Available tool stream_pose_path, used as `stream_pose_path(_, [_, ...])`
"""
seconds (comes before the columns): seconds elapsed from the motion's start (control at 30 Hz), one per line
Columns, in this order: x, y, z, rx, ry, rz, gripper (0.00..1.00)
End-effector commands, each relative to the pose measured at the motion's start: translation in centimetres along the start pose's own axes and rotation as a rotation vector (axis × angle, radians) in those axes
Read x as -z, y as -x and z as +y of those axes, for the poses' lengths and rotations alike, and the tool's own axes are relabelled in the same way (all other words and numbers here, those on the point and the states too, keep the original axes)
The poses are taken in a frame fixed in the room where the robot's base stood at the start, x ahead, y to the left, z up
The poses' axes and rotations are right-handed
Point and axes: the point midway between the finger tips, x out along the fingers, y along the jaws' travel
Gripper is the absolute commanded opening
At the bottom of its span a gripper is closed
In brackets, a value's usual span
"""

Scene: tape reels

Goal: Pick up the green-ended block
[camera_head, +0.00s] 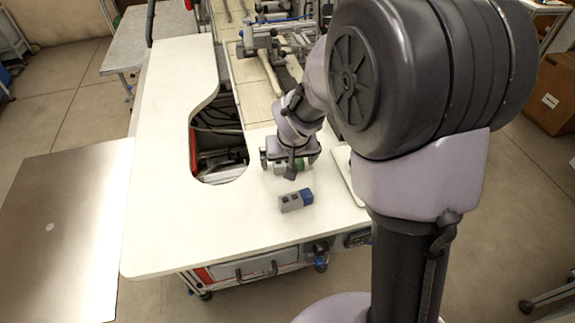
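The green-ended block (279,167) is on the white table or just above it, mostly hidden by my gripper. Its green part shows at the left, with a greyish part to the right. My gripper (291,170) points down right at this block, and a dark finger crosses in front of it. I cannot tell whether the fingers press on the block or only stand around it, or whether the block touches the table.
A grey block with a blue end (296,200) lies nearer on the white table (185,225). A cut-out in the table shows machinery at the left. A flat pale panel (347,172) lies right of my gripper. The table's left front is clear.

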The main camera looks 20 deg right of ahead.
Motion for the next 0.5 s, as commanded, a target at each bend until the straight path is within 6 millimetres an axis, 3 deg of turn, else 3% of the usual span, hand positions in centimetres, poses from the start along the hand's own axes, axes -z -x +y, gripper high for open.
stream_pose_path(0.07, [0.02,0.10,-0.01,0.000,0.000,0.000,0.94])
stream_pose_path(0.4, [0.01,0.12,-0.01,0.000,0.001,0.000,0.27])
stream_pose_path(0.5, [0.03,0.13,-0.01,0.000,0.001,0.000,0.27])
